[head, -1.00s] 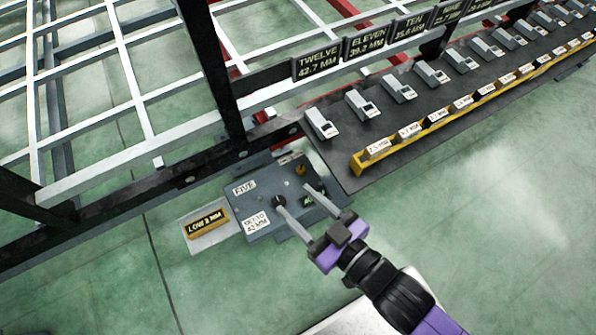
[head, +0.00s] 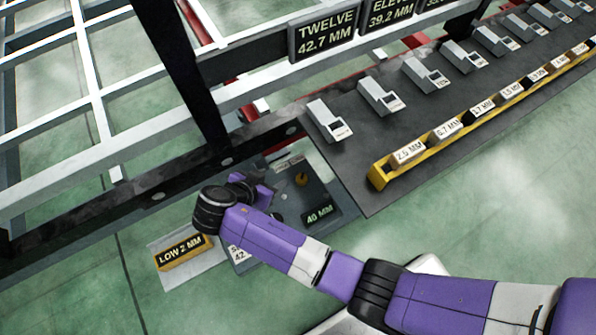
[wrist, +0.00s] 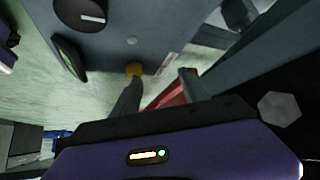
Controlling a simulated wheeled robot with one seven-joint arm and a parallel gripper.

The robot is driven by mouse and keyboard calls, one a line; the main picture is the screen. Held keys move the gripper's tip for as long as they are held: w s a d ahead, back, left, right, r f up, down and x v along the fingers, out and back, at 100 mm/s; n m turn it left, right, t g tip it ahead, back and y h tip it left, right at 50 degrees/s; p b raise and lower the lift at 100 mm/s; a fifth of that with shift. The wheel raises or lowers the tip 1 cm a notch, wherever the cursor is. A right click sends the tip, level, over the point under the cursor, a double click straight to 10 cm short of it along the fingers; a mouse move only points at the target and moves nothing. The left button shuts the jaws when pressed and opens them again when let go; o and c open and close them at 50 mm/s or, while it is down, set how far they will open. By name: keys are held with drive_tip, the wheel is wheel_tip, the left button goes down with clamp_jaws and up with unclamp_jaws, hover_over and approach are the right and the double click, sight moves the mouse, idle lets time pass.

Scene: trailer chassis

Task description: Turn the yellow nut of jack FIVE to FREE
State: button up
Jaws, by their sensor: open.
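The jack FIVE box is a grey unit (head: 326,193) on the floor beside the black chassis rail in the head view. Its yellow nut (head: 301,180) is uncovered, right of my wrist. Its green display (head: 319,214) reads 40 MM. The nut also shows in the wrist view (wrist: 134,69), close to the tip of the left finger, which partly overlaps it. A black round knob (wrist: 80,12) is at the upper left there. My gripper (wrist: 157,84) is open, fingers apart; I cannot tell whether it touches the nut. My wrist hides the box's left side in the head view.
A yellow LOW 2 MM block (head: 182,253) lies on a pale plate left of the box. A dark board (head: 370,190) with several grey gauges and a yellow rack (head: 378,177) of labelled blocks is at the right. Green floor (head: 480,220) is clear in front.

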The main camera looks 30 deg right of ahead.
sight(301, 179)
drive_tip(key=s+d+m, duration=0.1)
drive_tip(key=s+d+m+g+h, duration=0.1)
drive_tip(key=s, duration=0.1)
drive_tip(key=shift+d+r+m+g, duration=0.2)
drive_tip(key=shift+m+g, duration=0.1)
drive_tip(key=shift+m, duration=0.1)
drive_tip(key=shift+s+d+f, duration=0.1)
drive_tip(key=shift+s+f, duration=0.05)
drive_tip(key=b+x, duration=0.3)
drive_tip(key=x, duration=0.4)
drive_tip(key=shift+d+f, duration=0.15)
drive_tip(key=shift+d, duration=0.15)
clamp_jaws()
